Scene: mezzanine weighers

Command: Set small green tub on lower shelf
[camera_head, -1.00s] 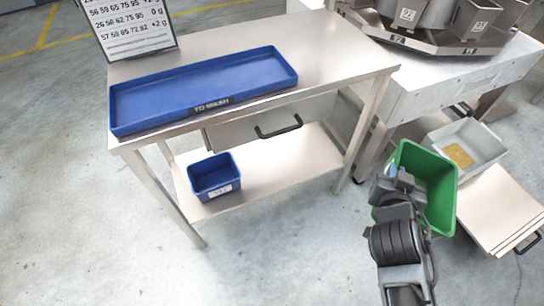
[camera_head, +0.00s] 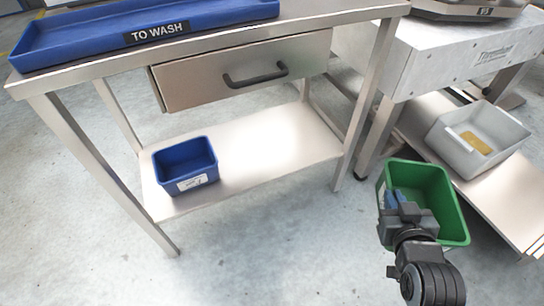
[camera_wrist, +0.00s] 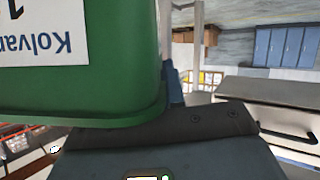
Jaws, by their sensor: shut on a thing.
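The small green tub (camera_head: 440,192) is held in front of and to the right of the steel table in the head view. My gripper (camera_head: 403,212) is shut on its near left wall. The tub also fills the upper left of the wrist view (camera_wrist: 90,95), where a white label with dark lettering shows. The tub's mouth faces up in the head view. The lower shelf (camera_head: 265,150) is a pale board under the steel table, left of the tub. The tub is apart from this shelf.
A small blue tub (camera_head: 186,168) stands on the shelf's left part; the shelf's middle and right are clear. A table leg (camera_head: 362,110) stands between shelf and green tub. A drawer (camera_head: 245,80) hangs above. A grey tub (camera_head: 478,138) sits at right. A blue "TO WASH" tray (camera_head: 150,28) lies on top.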

